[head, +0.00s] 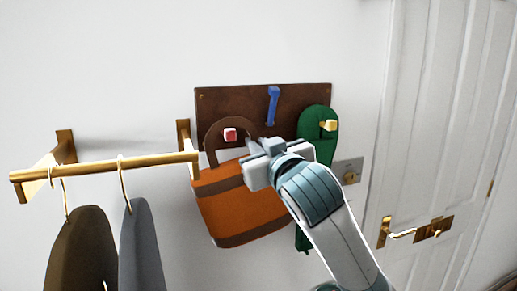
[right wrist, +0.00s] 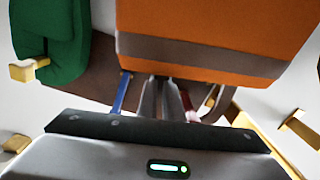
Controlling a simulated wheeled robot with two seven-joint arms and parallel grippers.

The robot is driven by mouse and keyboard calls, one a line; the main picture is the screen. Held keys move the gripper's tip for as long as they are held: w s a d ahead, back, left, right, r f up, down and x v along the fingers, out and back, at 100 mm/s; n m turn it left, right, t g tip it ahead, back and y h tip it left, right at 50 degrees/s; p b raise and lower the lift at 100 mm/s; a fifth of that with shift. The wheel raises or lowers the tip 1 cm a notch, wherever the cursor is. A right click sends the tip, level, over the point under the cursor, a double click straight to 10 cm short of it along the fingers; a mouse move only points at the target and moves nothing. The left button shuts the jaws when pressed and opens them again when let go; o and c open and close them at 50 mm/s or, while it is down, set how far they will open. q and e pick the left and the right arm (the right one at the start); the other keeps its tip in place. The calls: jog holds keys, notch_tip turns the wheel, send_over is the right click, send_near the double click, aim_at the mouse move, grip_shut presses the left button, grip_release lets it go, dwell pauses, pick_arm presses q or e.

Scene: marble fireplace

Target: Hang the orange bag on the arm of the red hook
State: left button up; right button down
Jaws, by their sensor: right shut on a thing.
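The orange bag (head: 240,210) has brown bands and a brown handle (head: 212,140). It hangs slightly tilted from my right gripper (head: 256,146), which is shut on the right side of the handle. The red hook (head: 230,134) shows inside the handle loop, below its top; I cannot tell whether the loop is around the hook's arm or in front of it. In the right wrist view my fingers (right wrist: 165,98) point toward the board, with the orange bag (right wrist: 210,25) above them. The hook's red end is partly hidden there. My left gripper is out of view.
A brass rail (head: 105,167) with hanging garments projects at left. A white door (head: 440,130) stands at right.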

jog(key=shift+w+a, duration=0.2)
jog(key=shift+w, duration=0.4)
jog(key=shift+w+a+f, duration=0.2)
jog(key=shift+w+f, duration=0.35)
jog(key=shift+f, duration=0.2)
